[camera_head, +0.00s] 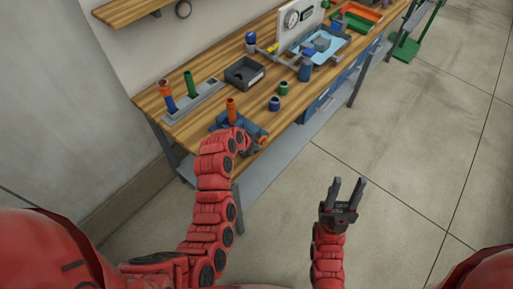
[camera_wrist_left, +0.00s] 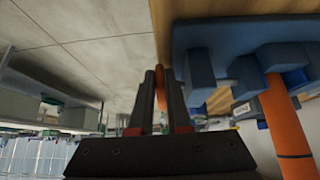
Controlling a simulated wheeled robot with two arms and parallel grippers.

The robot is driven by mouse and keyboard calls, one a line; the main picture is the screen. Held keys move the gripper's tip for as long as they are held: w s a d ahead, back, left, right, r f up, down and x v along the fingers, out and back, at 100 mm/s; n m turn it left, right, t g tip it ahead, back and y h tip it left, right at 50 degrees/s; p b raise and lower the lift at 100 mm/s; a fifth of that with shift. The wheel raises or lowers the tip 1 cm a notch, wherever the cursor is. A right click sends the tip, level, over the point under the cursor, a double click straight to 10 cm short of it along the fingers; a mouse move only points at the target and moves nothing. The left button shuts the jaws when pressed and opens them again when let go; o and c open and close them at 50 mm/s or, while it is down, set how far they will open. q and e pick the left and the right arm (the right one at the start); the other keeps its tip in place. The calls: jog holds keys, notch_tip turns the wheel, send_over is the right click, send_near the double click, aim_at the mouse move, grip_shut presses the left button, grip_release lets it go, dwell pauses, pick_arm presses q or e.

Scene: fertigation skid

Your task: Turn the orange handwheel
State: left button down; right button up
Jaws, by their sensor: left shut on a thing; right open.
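The orange handwheel (camera_wrist_left: 160,88) shows in the left wrist view as a narrow orange piece between my left fingertips. My left gripper (camera_wrist_left: 160,76) is shut on it. A blue fixture (camera_wrist_left: 225,45) is just right of the fingers, with an orange cylinder (camera_wrist_left: 287,130) through it. In the head view my left arm reaches to this blue fixture (camera_head: 221,121) at the bench's near end, and the orange cylinder (camera_head: 231,108) stands upright. There my left gripper (camera_head: 256,143) is partly hidden and the wheel cannot be made out. My right gripper (camera_head: 348,182) is open and empty over the floor.
The wooden bench (camera_head: 200,123) holds a grey rack (camera_head: 194,101) with upright tubes, a black tray (camera_head: 244,73), two small dark cylinders, a gauge panel (camera_head: 298,20) and a light-blue tray (camera_head: 318,48).

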pick_arm(q)
jog(key=shift+s+f, duration=0.1)
jog(key=c, duration=0.9)
grip_release()
jog(key=shift+r+p, duration=0.3)
jog(key=shift+p, duration=0.25)
jog(key=g+p, duration=0.1)
jog(key=p, duration=0.1)
jog(key=r+y+p, duration=0.1)
jog(key=p, duration=0.2)
jog(key=shift+w+d+g, duration=0.1)
jog(key=shift+w+g, duration=0.1)
jog(key=shift+g, duration=0.2)
jog(key=shift+w+g+y+p, duration=0.2)
jog(key=shift+g+y+p, duration=0.4)
jog(key=shift+g+y, duration=0.1)
jog(key=shift+f+g+y+b, duration=0.25)
jog(key=shift+g+y+b, duration=0.05)
jog(key=shift+g, duration=0.1)
jog(key=shift+w+d+r+g+y+b, duration=0.15)
jog(key=shift+g+y+b, duration=0.5)
jog(key=shift+b, duration=0.55)
